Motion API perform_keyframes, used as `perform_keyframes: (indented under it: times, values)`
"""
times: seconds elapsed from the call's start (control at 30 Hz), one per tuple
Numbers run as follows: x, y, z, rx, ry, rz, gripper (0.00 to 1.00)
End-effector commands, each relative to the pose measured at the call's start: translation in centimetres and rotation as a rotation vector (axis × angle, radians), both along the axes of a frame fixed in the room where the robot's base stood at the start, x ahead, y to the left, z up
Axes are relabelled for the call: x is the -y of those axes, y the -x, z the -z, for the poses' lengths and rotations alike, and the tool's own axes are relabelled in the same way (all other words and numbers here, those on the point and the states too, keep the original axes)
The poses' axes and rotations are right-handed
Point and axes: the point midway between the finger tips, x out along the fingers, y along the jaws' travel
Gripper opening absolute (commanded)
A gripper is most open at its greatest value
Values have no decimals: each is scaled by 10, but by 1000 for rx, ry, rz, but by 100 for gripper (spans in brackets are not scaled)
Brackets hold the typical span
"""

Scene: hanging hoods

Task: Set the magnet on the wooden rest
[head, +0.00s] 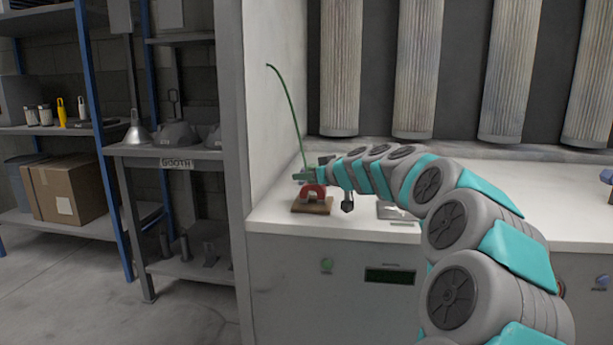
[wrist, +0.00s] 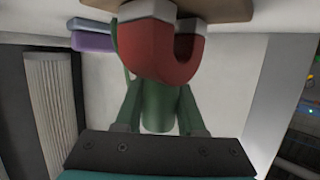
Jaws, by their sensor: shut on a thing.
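The red horseshoe magnet (head: 314,190) has pale tips and stands arch-up at the wooden rest (head: 312,208), a small brown board on the white counter. My gripper (head: 304,176) is just above the magnet. In the wrist view my gripper (wrist: 158,122) is shut on a green cylindrical piece that meets the arch of the magnet (wrist: 165,55). The magnet's tips point toward the wooden rest (wrist: 225,8) at the top edge. They look touching or very close; I cannot tell which. A thin green curved line (head: 288,98) rises from near my gripper.
The white counter (head: 480,215) runs right, with a pale flat item (head: 395,212) near the board. A side wall (head: 280,100) stands close on the left. Pale ribbed columns (head: 418,70) hang behind. Shelves (head: 170,153) stand farther left.

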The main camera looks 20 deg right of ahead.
Motion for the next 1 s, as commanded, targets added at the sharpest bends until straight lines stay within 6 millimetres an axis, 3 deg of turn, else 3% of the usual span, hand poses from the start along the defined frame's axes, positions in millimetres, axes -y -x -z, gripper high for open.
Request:
perform_keyframes:
  times: [0.1,0.13,0.4,0.77,1.0]
  values:
    - [0,0,3,1,1,0,0]
    - [0,0,3,0,1,0,39]
    - [0,0,2,0,0,0,68]
    - [0,0,-4,0,-1,0,68]
    - [8,36,-13,5,-1,1,68]
